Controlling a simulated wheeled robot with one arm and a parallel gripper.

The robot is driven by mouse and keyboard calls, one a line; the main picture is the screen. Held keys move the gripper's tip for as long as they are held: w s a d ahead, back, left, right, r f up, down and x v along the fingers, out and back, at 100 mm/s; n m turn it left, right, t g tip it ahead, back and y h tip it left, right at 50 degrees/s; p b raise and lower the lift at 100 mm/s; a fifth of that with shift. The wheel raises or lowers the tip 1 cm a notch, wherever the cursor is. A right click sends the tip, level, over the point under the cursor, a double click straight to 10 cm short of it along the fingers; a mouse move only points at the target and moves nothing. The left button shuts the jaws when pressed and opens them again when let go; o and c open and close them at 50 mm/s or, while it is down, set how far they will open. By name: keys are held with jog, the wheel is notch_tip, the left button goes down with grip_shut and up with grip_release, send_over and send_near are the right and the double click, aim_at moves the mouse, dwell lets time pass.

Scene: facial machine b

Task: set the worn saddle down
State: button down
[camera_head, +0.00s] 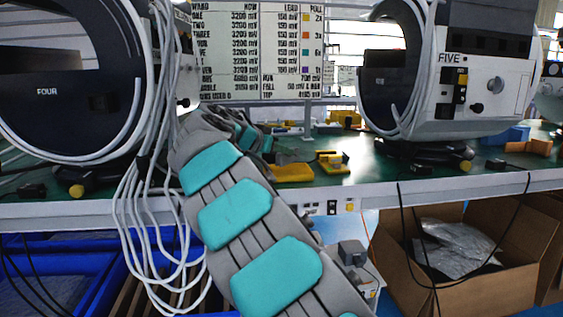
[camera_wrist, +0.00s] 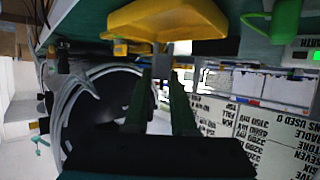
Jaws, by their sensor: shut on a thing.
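My gripper (camera_wrist: 161,82) shows in the wrist view, its two dark green fingers reaching toward a yellow piece (camera_wrist: 168,20) on the green bench top. The fingers are closed on a small grey part (camera_wrist: 160,66), which I take to be the worn saddle; its shape is mostly hidden. The part's tip is close to the yellow piece, but I cannot tell whether they touch. In the head view my arm reaches over the bench and its end hides what is held. A flat yellow piece (camera_head: 293,173) lies on the bench just right of my arm's end.
A machine marked FOUR (camera_head: 50,120) stands left and one marked FIVE (camera_head: 470,80) right. Pale cables (camera_head: 150,200) hang left of my arm. A yellow block (camera_head: 333,161) sits on the bench (camera_head: 390,172). A cardboard box (camera_head: 460,255) is below, right.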

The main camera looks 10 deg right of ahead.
aim_at(278, 161)
jog(key=shift+w+f, duration=0.15)
jog(key=shift+f, duration=1.65)
jog(key=shift+f, duration=0.15)
jog(key=c, duration=0.7)
grip_release()
jog(key=shift+c, duration=0.2)
jog(key=shift+a+r, duration=0.1)
jog(key=shift+r, duration=0.15)
jog(key=v, duration=1.2)
jog(key=shift+b, duration=0.35)
jog(key=shift+f, duration=0.15)
